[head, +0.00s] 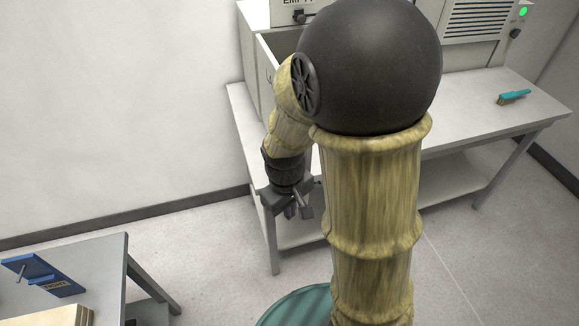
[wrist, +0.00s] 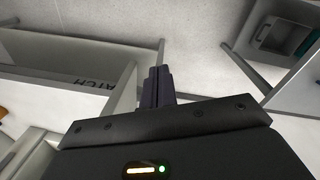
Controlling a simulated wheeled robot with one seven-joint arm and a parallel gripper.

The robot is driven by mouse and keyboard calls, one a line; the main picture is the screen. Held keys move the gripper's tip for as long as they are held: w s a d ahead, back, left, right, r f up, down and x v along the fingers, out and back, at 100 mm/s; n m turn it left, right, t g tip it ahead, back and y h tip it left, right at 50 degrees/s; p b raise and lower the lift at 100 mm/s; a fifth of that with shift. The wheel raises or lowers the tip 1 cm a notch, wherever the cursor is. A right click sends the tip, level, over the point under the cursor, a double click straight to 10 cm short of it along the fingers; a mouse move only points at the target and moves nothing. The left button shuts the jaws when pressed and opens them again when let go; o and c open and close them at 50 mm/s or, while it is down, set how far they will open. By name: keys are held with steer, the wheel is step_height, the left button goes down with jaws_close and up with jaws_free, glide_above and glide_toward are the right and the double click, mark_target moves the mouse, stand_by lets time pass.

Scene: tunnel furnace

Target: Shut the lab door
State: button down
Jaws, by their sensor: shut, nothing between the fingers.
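A pale door panel (head: 268,72) stands swung out at the left front of the white furnace housing (head: 249,50) on the bench. My arm hides much of the housing and part of the panel. My gripper (head: 292,212) points down in front of the bench's left end, below and apart from the panel. Its fingers are together and empty. In the wrist view the shut fingers (wrist: 157,84) lie beside a pale upright panel (wrist: 121,95); I cannot tell whether they touch it. I cannot tell whether this is the same door panel.
The bench (head: 470,110) has a lower shelf and carries a teal-handled brush (head: 514,97) at the right. A teal round thing (head: 290,308) is at the bottom. Floor (head: 190,245) between table and bench is clear.

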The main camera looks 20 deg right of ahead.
steer(key=w+a+r+n+h+p, duration=0.6)
steer(key=a+r+n+h+p, duration=0.2)
steer(key=n, duration=0.5)
step_height(320, 180, up, 3)
steer(key=a+p, duration=0.1)
steer(key=p, duration=0.2)
steer(key=shift+a+f+n+h, duration=0.15)
steer(key=shift+a+n+h, duration=0.05)
steer(key=shift+n+h, duration=0.2)
steer(key=shift+w, duration=0.1)
steer(key=d+r+p+x, duration=0.2)
steer(key=p+x, duration=0.2)
steer(key=x, duration=0.9)
